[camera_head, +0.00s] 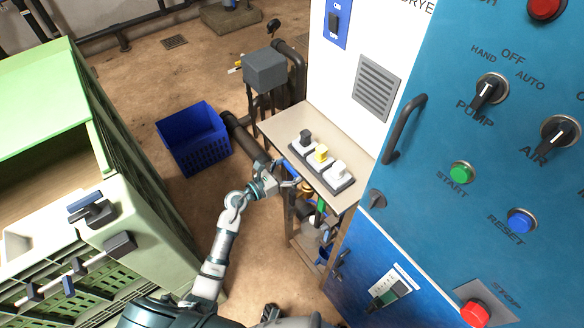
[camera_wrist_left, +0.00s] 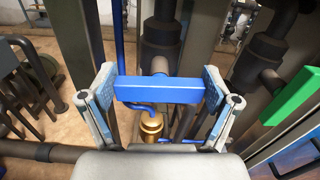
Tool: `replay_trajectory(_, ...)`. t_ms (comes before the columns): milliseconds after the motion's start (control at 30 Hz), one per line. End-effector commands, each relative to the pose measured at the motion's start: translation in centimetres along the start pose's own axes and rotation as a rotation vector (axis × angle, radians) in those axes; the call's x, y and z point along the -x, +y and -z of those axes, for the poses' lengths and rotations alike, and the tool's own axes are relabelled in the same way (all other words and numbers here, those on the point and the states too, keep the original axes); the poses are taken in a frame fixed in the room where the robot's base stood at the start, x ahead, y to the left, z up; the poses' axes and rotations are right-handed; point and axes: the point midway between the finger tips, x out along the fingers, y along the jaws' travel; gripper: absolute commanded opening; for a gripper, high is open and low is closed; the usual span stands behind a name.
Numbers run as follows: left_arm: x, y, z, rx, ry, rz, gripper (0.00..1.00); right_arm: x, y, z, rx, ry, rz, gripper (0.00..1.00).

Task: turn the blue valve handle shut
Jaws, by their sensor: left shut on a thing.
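The blue valve handle (camera_wrist_left: 158,91) is a bar lying crosswise in the left wrist view, above a brass fitting (camera_wrist_left: 152,127). My left gripper (camera_wrist_left: 158,84) has a finger at each end of the bar and is shut on it. In the head view my left gripper (camera_head: 284,183) is at the front edge of the beige shelf, and the handle is mostly hidden there. My right gripper cannot be made out.
A green handle (camera_wrist_left: 292,97) is close by on the right in the wrist view. The beige shelf (camera_head: 268,126) holds a strip of switches (camera_head: 321,160). A blue control cabinet (camera_head: 440,150) stands right, a blue crate (camera_head: 205,150) behind, and green crates (camera_head: 60,110) left.

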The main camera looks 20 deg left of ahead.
Motion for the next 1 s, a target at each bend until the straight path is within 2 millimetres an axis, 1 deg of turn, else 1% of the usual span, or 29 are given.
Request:
replay_trajectory(33, 0.1, 0.1, 0.1, -0.026, 0.002, -0.001, 0.53, -0.1, 0.0, 0.2, -0.001, -0.002, 0.0, 0.0)
replay_trajectory(100, 0.1, 0.1, 0.2, -0.068, 0.002, -0.002, 0.53, 0.4, 0.0, 1.5, -0.004, 0.011, 0.0, 0.0)
replay_trajectory(133, 0.1, 0.1, 0.2, -0.08, 0.002, -0.001, 0.53, 0.5, 0.0, 1.6, -0.004, 0.011, 0.0, 0.0)
replay_trajectory(367, 0.0, 0.1, 0.0, -0.087, 0.0, -0.003, 0.53, 0.6, 0.0, 1.6, -0.004, 0.009, 0.0, 0.0)
replay_trajectory(400, 0.0, 0.1, 0.0, -0.087, 0.0, -0.003, 0.93, 0.6, 0.0, 1.6, -0.003, 0.009, 0.0, 0.0)
replay_trajectory(433, 0.0, 0.1, 0.0, -0.087, 0.0, -0.003, 1.0, 0.6, 0.0, 1.6, -0.003, 0.009, 0.0, 0.0)
replay_trajectory(800, 0.2, 0.0, 0.0, -0.085, 0.0, -0.002, 1.0, 0.6, 0.0, 1.5, -0.003, 0.009, 0.0, 0.0)
replay_trajectory(867, 0.6, 0.0, 0.1, -0.085, 0.001, -0.003, 1.0, 0.6, 0.0, 1.5, -0.003, 0.009, 0.0, 0.0)
replay_trajectory(967, 2.1, 0.1, 0.1, -0.085, 0.002, -0.003, 1.0, 0.6, 0.0, 1.5, -0.003, 0.009, 0.0, 0.0)
replay_trajectory(1000, 2.9, 0.1, 0.1, -0.087, 0.003, -0.003, 1.0, 0.6, 0.0, 1.5, -0.003, 0.009, 0.0, 0.0)
